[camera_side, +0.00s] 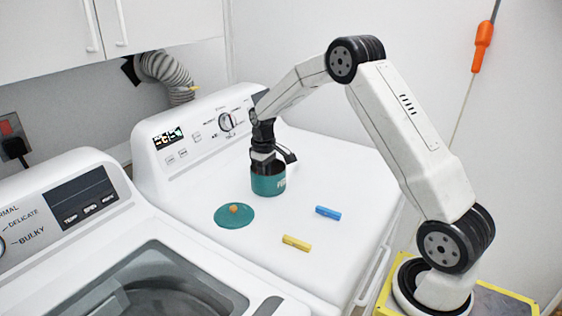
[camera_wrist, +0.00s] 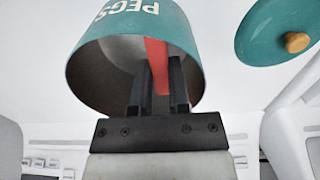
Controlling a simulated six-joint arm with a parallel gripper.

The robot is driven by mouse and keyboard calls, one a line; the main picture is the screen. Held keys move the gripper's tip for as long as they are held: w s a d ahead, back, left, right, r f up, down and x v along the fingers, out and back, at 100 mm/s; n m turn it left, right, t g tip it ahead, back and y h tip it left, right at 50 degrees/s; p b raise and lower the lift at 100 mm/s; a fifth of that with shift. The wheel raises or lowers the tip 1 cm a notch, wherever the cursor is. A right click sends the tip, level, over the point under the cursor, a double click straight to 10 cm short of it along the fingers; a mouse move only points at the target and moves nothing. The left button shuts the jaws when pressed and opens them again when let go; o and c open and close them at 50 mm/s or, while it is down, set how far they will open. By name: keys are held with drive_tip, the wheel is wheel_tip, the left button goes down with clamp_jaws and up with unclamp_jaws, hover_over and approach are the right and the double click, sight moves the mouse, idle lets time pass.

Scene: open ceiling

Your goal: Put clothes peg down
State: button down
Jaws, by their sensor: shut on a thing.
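A teal tin (camera_side: 268,184) stands open on the white dryer top; it is lettered PEGS in the wrist view (camera_wrist: 88,70). My gripper (camera_side: 264,158) points down at the tin's mouth. In the wrist view, my gripper's fingers (camera_wrist: 162,80) reach inside the tin and are shut on a red clothes peg (camera_wrist: 155,55). The peg is hidden in the side view. I cannot tell whether it touches the tin's bottom or wall. A blue peg (camera_side: 328,213) and a yellow peg (camera_side: 296,243) lie on the dryer top, right of the tin and nearer the front.
The teal lid (camera_side: 234,217) with its wooden knob lies flat left of and in front of the tin; it also shows in the wrist view (camera_wrist: 275,25). The control panel (camera_side: 200,135) rises behind. A washer (camera_side: 150,285) stands at left.

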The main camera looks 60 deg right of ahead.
drive_tip(key=shift+f, duration=0.85)
drive_tip(key=shift+f, duration=0.6)
drive_tip(key=c, duration=0.9)
unclamp_jaws()
drive_tip(key=shift+r, duration=0.1)
wheel_tip(320, 180, up, 13)
drive_tip(key=shift+r, duration=0.1)
drive_tip(key=shift+a, duration=0.15)
drive_tip(key=s+a+f+t, duration=0.1)
drive_tip(key=s+a+f, duration=0.1)
drive_tip(key=s+a, duration=0.4)
drive_tip(key=s+a+f, duration=0.3)
drive_tip(key=s+a, duration=0.2)
drive_tip(key=s, duration=0.3)
drive_tip(key=s+a+f+t, duration=0.1)
drive_tip(key=s+a+f, duration=0.1)
drive_tip(key=s+a, duration=0.4)
drive_tip(key=shift+s+a+f+t, duration=0.3)
drive_tip(key=shift+s+a+f, duration=0.05)
drive_tip(key=shift+s+f, duration=0.05)
